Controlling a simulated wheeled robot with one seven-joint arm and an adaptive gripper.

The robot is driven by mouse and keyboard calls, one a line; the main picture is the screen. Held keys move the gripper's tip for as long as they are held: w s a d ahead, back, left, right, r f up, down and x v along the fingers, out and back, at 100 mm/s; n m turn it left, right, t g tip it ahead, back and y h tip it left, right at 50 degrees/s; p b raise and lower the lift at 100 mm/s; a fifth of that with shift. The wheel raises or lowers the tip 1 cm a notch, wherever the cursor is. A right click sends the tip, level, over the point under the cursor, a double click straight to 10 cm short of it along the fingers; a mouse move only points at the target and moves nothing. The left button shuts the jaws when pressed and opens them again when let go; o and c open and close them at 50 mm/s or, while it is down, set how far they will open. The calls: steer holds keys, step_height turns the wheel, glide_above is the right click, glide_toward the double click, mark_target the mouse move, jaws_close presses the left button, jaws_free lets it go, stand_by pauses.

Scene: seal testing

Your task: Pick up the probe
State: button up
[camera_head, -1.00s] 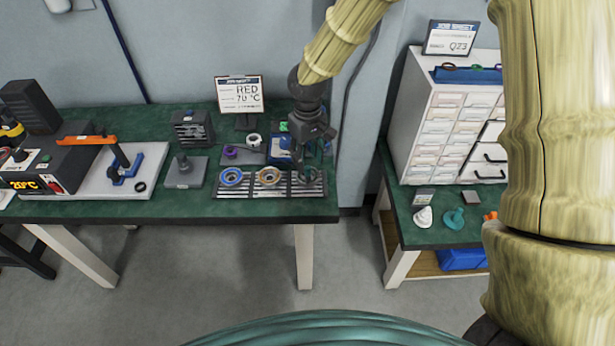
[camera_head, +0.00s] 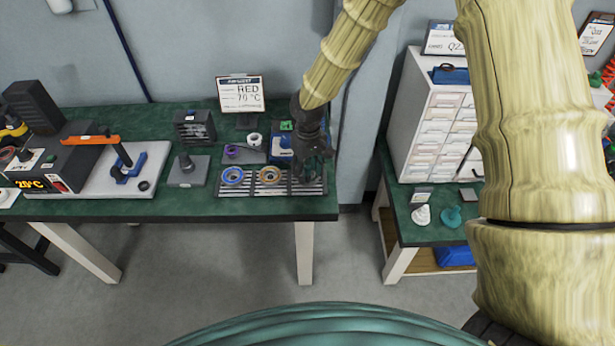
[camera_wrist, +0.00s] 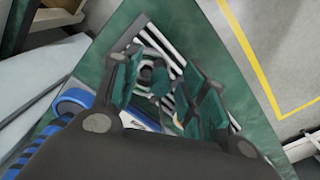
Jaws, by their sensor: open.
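My gripper (camera_head: 314,166) is over the right end of the striped slotted tray (camera_head: 225,190) at the table's right front corner. In the wrist view the fingers of my gripper (camera_wrist: 165,95) are apart, with a dark roundish thing (camera_wrist: 160,82) on the black and white strips between and beyond them. I cannot tell whether that thing is the probe, or whether a finger touches it. A blue and white device (camera_wrist: 75,101) with a ribbed blue part lies beside the gripper in the wrist view. Its blue body (camera_head: 280,149) shows behind the gripper in the head view.
A blue ring (camera_head: 232,176) and a tan ring (camera_head: 270,175) lie on the tray. A block with a post (camera_head: 187,172) and a lever press (camera_head: 125,165) stand left. A drawer cabinet (camera_head: 435,130) stands on another table at right.

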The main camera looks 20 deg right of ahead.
mark_target(308, 167)
steer(key=shift+c, duration=0.2)
jaws_close()
steer(key=shift+r, duration=0.15)
steer(key=shift+r+b, duration=0.4)
steer(key=shift+r, duration=0.1)
steer(key=shift+r+b, duration=0.45)
steer(key=shift+r, duration=0.5)
steer(key=s+a+r+b, duration=0.1)
steer(key=s+a+b, duration=0.1)
steer(key=s, duration=0.5)
steer(key=s+a+r+b, duration=0.1)
steer(key=s+a+b, duration=0.1)
steer(key=s, duration=0.6)
steer(key=shift+s+a+b, duration=0.2)
steer(key=shift+a+b, duration=0.05)
steer(key=shift+b, duration=0.1)
